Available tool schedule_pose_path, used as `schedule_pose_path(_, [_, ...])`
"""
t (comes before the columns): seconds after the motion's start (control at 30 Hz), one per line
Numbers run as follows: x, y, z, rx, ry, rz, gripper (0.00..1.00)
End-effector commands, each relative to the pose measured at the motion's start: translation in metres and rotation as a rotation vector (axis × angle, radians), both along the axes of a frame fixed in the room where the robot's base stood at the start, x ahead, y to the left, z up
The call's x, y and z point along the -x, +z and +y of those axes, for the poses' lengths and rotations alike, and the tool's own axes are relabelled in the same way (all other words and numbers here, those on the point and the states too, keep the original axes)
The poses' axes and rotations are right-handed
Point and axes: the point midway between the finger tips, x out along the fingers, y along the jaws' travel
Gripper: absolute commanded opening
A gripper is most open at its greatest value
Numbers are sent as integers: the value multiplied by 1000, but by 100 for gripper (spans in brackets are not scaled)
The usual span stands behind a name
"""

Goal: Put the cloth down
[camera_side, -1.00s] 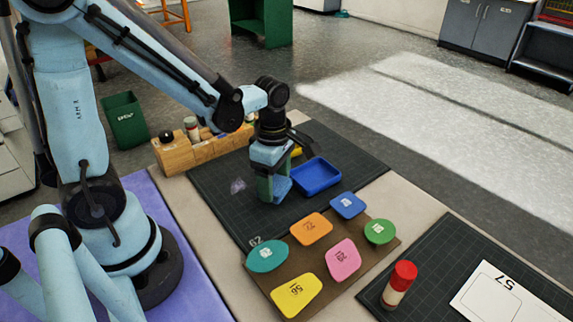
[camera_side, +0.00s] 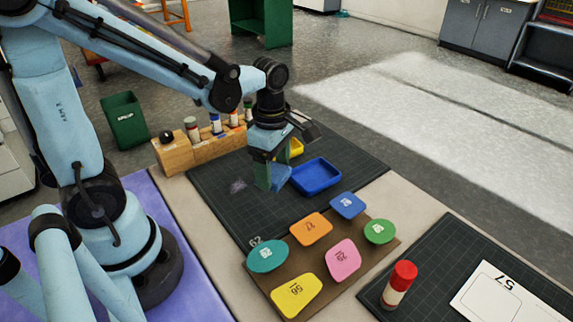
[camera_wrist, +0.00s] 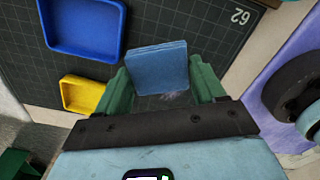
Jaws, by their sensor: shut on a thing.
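The cloth (camera_wrist: 158,70) is a folded blue square, seen between the green fingers of my gripper (camera_wrist: 170,92) in the wrist view. In the side view my gripper (camera_side: 270,178) points down over the dark gridded mat (camera_side: 225,205), left of the blue tray (camera_side: 317,177). The cloth (camera_side: 281,178) shows beside the fingers there, partly hidden by them. My gripper is shut on the cloth. I cannot tell exactly how far the cloth is from the mat. A pale smudge (camera_side: 238,186) marks the mat to the left, and it also shows in the wrist view (camera_wrist: 176,97).
A yellow tray (camera_wrist: 83,94) lies near the blue tray. A wooden rack (camera_side: 175,155) with markers stands behind left. A brown board (camera_side: 315,262) with several coloured numbered shapes lies in front. A red-capped bottle (camera_side: 399,285) stands at the right. The mat's front left is bare.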

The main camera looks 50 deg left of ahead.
Motion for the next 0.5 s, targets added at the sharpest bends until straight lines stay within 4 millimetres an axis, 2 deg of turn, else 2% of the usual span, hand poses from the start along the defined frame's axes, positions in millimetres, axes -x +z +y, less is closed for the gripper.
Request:
schedule_pose_path(0.3, [12, 36, 37, -1, -247, 0, 40])
schedule_pose_path(0.5, [22, 54, 55, -1, -391, -1, 40])
